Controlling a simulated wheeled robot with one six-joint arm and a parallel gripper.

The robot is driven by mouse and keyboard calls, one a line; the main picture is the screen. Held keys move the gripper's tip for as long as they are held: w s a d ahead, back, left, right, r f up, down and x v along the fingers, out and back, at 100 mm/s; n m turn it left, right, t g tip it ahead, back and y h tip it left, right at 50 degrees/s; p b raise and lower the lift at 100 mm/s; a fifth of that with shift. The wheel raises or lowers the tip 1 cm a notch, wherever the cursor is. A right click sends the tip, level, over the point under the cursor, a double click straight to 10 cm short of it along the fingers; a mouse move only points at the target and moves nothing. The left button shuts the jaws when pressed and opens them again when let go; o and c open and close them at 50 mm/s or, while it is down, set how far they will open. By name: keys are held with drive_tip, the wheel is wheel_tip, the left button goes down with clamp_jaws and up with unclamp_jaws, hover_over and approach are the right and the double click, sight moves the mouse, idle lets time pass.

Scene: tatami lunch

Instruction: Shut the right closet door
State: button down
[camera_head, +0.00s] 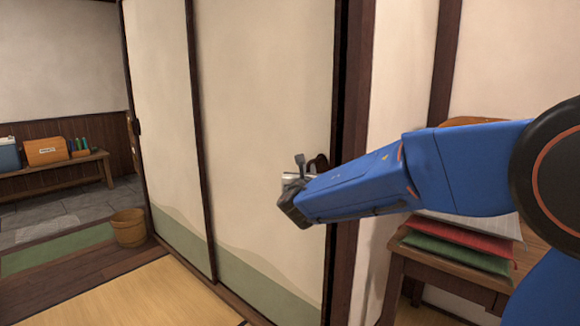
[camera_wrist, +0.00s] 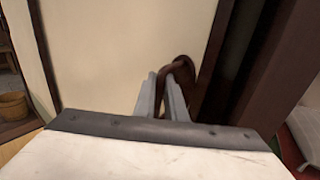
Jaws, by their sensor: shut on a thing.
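The right closet door (camera_head: 265,120) is a cream sliding panel with a green band at its foot and a dark frame. It also shows in the wrist view (camera_wrist: 130,50). A narrow dark gap (camera_head: 341,90) stands between its right edge and the brown post (camera_head: 358,90). A dark curved handle (camera_head: 320,162) sits near the door's right edge. In the wrist view my gripper (camera_wrist: 166,80) is shut on this handle (camera_wrist: 184,64), with its fingers at the loop's left side. In the head view my gripper (camera_head: 303,172) partly covers the handle.
The left door panel (camera_head: 160,100) stands to the left. A wooden bucket (camera_head: 129,228) is on the floor by its foot. A wooden stand with red (camera_head: 470,241) and green cushions (camera_head: 455,252) is at the right, below my arm. Tatami (camera_head: 150,295) lies clear in front.

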drive_tip(key=s+d, duration=0.3)
drive_tip(key=s, duration=0.1)
drive_tip(key=shift+d, duration=0.4)
drive_tip(key=shift+f, duration=0.1)
drive_tip(key=c, duration=1.8)
unclamp_jaws()
drive_tip(key=shift+s+d, duration=0.1)
drive_tip(key=shift+s, duration=0.05)
drive_tip(key=v, duration=1.7)
drive_tip(key=shift+s, duration=0.15)
